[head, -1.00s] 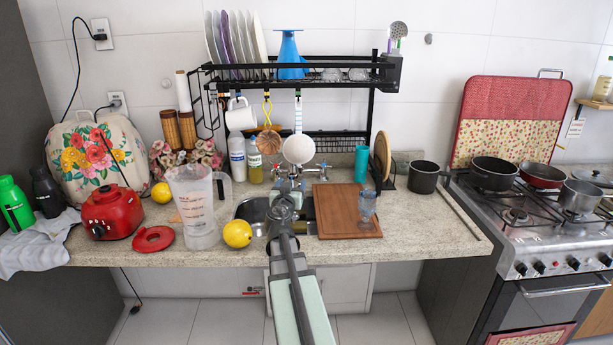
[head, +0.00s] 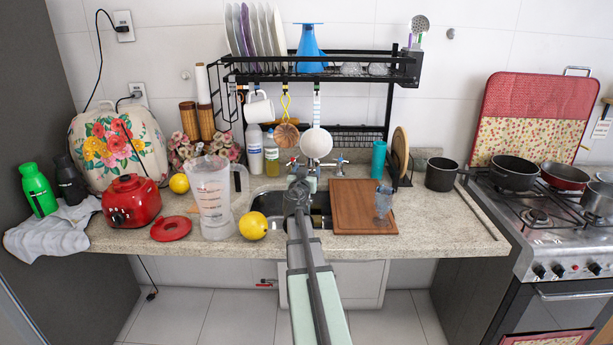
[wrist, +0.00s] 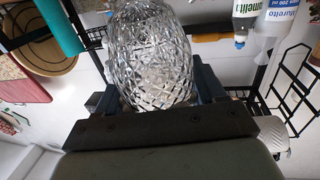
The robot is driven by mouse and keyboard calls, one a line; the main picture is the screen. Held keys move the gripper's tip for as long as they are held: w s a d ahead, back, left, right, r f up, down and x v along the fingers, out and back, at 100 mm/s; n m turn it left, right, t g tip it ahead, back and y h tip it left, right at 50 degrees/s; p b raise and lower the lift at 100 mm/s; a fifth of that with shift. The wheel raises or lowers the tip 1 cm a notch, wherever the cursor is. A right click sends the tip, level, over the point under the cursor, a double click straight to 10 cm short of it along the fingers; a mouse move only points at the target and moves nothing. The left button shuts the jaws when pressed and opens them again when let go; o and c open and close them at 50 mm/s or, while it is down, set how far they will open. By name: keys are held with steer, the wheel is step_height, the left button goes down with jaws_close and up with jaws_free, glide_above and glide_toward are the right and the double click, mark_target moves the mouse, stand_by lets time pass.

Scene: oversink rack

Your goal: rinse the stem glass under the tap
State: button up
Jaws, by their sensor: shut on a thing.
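My gripper (head: 298,190) is over the sink (head: 262,203), in front of the tap (head: 341,162). The wrist view shows its jaws (wrist: 155,98) shut on the stem glass (wrist: 153,50), a clear vessel with a faceted, diamond-cut bowl. The bowl stands out beyond the fingers; its stem and foot do not show. In the head view my arm hides most of this glass and the tap's spout. Whether the glass is under the spout, or any water runs, I cannot tell.
A bluish glass (head: 383,203) stands on the wooden board (head: 350,208) right of the sink. A yellow fruit (head: 253,226) and a clear jug (head: 213,197) stand left of it. A black rack (head: 400,72) spans above, with a hanging white strainer (head: 316,143).

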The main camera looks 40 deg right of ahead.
steer(key=w+d+f, duration=0.6)
steer(key=f, duration=0.2)
steer(key=shift+w+d, duration=0.25)
stand_by(0.8)
steer(key=shift+s+d, duration=0.3)
stand_by(2.1)
steer(key=shift+w+a, duration=0.3)
stand_by(0.4)
steer(key=shift+s+d, duration=0.3)
stand_by(0.4)
steer(key=shift+a, duration=0.1)
steer(key=s+v, duration=0.1)
steer(key=v, duration=0.5)
steer(key=shift+d, duration=0.2)
stand_by(0.5)
